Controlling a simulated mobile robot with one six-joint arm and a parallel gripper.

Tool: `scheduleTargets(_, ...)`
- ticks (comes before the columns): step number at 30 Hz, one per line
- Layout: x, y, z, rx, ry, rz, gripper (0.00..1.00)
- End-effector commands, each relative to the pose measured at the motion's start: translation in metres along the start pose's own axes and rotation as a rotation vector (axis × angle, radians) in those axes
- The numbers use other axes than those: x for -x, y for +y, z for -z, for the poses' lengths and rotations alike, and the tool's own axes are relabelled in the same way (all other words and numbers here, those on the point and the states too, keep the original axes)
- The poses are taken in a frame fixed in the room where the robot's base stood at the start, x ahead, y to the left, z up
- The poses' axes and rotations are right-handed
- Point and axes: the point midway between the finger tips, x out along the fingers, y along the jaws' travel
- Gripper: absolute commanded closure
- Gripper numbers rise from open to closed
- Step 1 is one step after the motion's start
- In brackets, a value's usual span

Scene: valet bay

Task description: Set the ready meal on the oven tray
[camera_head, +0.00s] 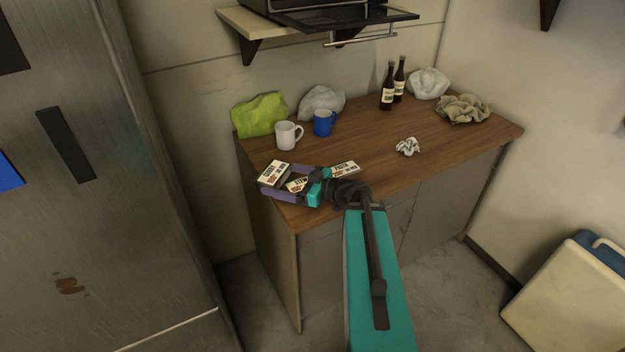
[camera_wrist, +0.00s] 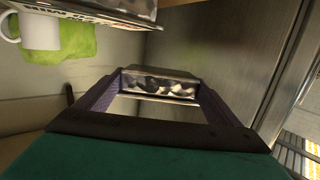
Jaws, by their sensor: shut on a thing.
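My gripper (camera_head: 275,181) is over the left front corner of the wooden counter. Its purple fingers are shut on a ready meal box (camera_head: 274,172), a pale box with dark and red print.
A steel fridge (camera_head: 110,200) stands at left. A cooler (camera_head: 570,295) is at lower right.

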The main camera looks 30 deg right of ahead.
Motion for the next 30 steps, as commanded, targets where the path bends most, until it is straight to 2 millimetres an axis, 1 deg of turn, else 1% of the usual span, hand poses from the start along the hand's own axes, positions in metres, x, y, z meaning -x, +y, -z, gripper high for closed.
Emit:
scheduleTargets(1,-0.014,-0.014,0.002,0.006,0.001,0.038,0.43)
scheduleTargets(6,-0.05,-0.057,0.012,0.021,-0.003,0.153,0.43)
scheduleTargets(9,-0.068,-0.083,0.017,0.03,-0.007,0.219,0.43)
scheduleTargets(12,-0.083,-0.106,0.022,0.038,-0.011,0.276,0.43)
scheduleTargets(15,-0.093,-0.124,0.025,0.042,-0.014,0.318,0.43)
scheduleTargets(18,-0.099,-0.135,0.028,0.045,-0.016,0.344,0.43)
scheduleTargets(21,-0.101,-0.14,0.029,0.047,-0.017,0.356,0.43)
scheduleTargets(30,-0.101,-0.14,0.029,0.047,-0.017,0.357,0.43)
